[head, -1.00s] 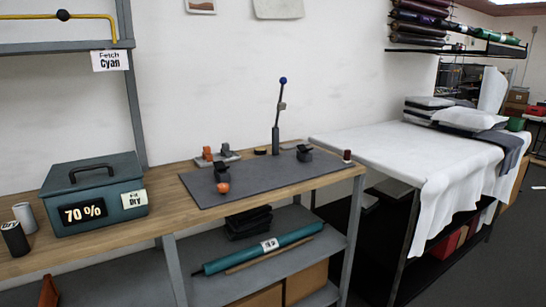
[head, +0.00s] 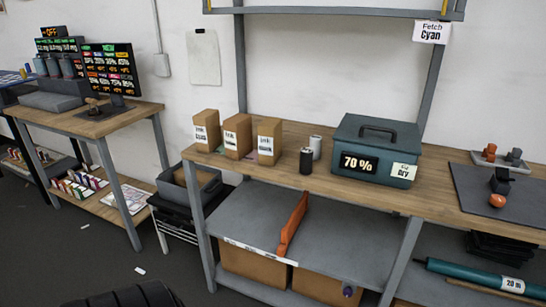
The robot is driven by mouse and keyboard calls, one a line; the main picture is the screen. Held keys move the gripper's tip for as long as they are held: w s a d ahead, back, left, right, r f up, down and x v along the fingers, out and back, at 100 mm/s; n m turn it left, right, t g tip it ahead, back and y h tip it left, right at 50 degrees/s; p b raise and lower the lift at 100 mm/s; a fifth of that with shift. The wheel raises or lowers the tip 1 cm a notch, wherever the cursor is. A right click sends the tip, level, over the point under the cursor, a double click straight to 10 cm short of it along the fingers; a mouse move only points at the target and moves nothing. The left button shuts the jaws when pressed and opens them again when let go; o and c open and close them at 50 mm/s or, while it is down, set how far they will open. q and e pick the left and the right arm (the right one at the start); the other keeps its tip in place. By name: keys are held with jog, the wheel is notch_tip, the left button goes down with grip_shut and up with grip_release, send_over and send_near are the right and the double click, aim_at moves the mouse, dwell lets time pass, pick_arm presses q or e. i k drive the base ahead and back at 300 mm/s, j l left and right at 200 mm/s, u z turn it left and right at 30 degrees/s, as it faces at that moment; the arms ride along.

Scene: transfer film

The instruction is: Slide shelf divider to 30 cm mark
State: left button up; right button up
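The orange shelf divider (head: 293,224) stands upright on the grey lower shelf (head: 345,235) of the wooden-topped bench, running from front to back. A pale marked strip (head: 250,250) lies along the left part of the shelf's front edge. The divider's front end is near the strip's right end. The marks are too small to read, so I cannot tell which one the divider stands at. Neither of my grippers is in view.
On the bench top (head: 330,185) stand several ink boxes (head: 238,137), two cylinders and a teal case (head: 376,150) reading 70 %. Cartons (head: 253,266) sit below the shelf. A grey bin (head: 188,188) stands left of the bench. The shelf is bare on both sides of the divider.

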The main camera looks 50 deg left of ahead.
aim_at(288, 232)
jog(key=u, duration=1.55)
